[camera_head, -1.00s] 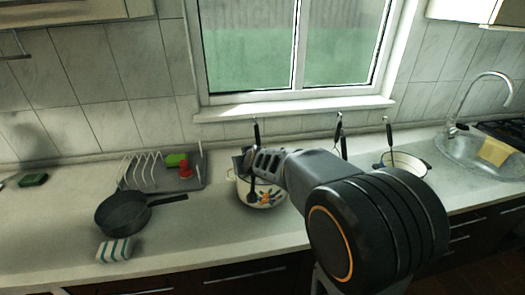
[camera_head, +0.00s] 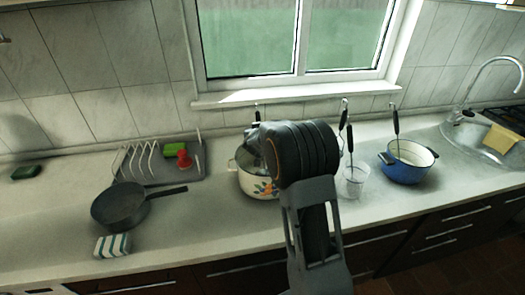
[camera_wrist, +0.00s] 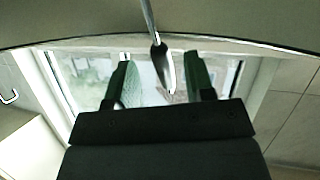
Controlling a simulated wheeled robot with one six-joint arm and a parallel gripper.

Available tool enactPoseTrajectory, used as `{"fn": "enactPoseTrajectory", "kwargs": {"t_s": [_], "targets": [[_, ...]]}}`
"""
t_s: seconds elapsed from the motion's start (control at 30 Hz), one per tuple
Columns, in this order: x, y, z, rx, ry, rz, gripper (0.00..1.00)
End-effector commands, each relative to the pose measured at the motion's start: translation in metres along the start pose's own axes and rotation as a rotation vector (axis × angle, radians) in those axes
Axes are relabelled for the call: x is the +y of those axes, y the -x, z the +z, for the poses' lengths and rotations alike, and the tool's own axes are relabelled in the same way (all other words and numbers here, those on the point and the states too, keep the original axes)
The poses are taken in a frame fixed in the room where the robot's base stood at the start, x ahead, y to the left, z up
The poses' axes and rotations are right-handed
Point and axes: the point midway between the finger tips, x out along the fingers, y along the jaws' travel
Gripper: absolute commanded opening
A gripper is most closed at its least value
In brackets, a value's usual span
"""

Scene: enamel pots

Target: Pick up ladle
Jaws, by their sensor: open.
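In the head view, a black handle (camera_head: 257,110) stands up behind my wrist at the white enamel pot (camera_head: 262,184) with a floral print. I take it for the ladle; its lower end is hidden. My gripper (camera_head: 252,150) is at the pot's rim, mostly covered by my own wrist. In the wrist view, my gripper (camera_wrist: 160,62) is open, one finger on each side of the ladle's handle (camera_wrist: 161,62). A thin metal shaft runs from the handle to the top edge. I see gaps on both sides of the handle.
A clear cup (camera_head: 354,182) with upright utensils and a blue pot (camera_head: 408,165) with another black handle stand to the right. A dark pan (camera_head: 120,207), dish rack (camera_head: 160,160) and striped sponge (camera_head: 112,245) are left. The window wall is close behind.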

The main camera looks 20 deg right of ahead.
Motion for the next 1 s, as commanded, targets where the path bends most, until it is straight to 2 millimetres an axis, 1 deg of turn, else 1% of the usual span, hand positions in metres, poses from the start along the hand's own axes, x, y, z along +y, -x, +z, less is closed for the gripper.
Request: {"fn": "enactPoseTrajectory", "kwargs": {"t_s": [0.03, 0.1, 0.23, 0.37, 0.57, 1.0], "targets": [[0.001, -0.008, 0.001, -0.002, 0.000, 0.000, 0.49], [0.000, -0.017, 0.001, -0.002, 0.000, -0.001, 0.49], [-0.002, -0.028, 0.001, -0.002, 0.002, -0.003, 0.49], [-0.002, -0.032, 0.000, 0.000, 0.001, -0.004, 0.49], [-0.002, -0.032, 0.000, 0.000, 0.001, -0.004, 0.48], [-0.002, -0.032, 0.000, 0.000, 0.001, -0.004, 0.06]]}}
